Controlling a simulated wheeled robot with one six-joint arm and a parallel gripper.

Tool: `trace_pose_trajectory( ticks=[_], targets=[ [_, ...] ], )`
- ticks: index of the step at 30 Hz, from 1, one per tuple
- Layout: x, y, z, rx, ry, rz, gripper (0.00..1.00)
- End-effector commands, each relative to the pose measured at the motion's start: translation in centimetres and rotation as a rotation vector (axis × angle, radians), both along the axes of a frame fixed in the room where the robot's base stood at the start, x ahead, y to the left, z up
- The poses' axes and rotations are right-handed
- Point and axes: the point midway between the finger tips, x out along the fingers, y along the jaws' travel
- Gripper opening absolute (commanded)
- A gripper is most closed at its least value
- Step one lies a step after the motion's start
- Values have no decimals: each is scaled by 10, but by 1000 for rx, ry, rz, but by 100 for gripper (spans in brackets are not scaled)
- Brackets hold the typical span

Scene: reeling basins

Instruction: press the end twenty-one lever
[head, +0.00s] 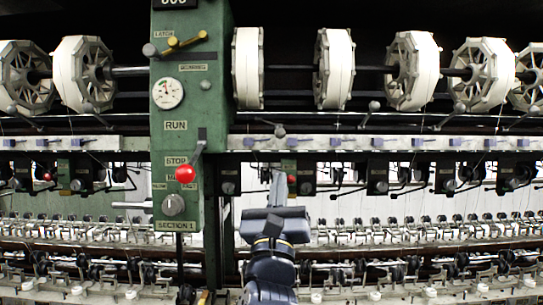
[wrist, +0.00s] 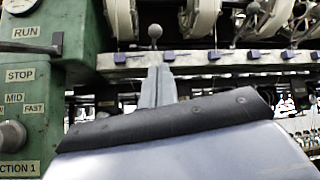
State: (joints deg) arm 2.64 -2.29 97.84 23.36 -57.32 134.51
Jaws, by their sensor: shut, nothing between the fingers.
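Several small ball-topped levers stand along the white rail of the machine. No number twenty-one is readable on any of them, so I cannot tell by label which is end twenty-one. One grey ball-topped lever (head: 279,131) stands right of the green column, straight above my gripper (head: 279,178). In the wrist view this lever's ball (wrist: 155,31) shows just above and beyond the fingertips of my gripper (wrist: 160,72). The fingers are shut, empty and pointing up toward the rail. Whether they touch the lever's lower part cannot be told.
The green control column (head: 185,110) stands close on the left, with a red-knobbed lever (head: 185,173) sticking out. White reels (head: 335,70) hang above the rail (head: 330,144). Dark brackets hang below it, and rows of small fittings (head: 420,235) run lower down.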

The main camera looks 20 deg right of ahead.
Motion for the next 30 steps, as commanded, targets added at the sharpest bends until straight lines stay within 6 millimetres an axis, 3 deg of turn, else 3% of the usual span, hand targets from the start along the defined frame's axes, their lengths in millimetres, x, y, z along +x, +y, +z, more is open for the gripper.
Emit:
trace_pose_trajectory(
  ticks=[15,30],
  targets=[
    [48,-30,62,-1,1,-2,0],
    [58,-35,70,-1,1,0,0]
  ],
)
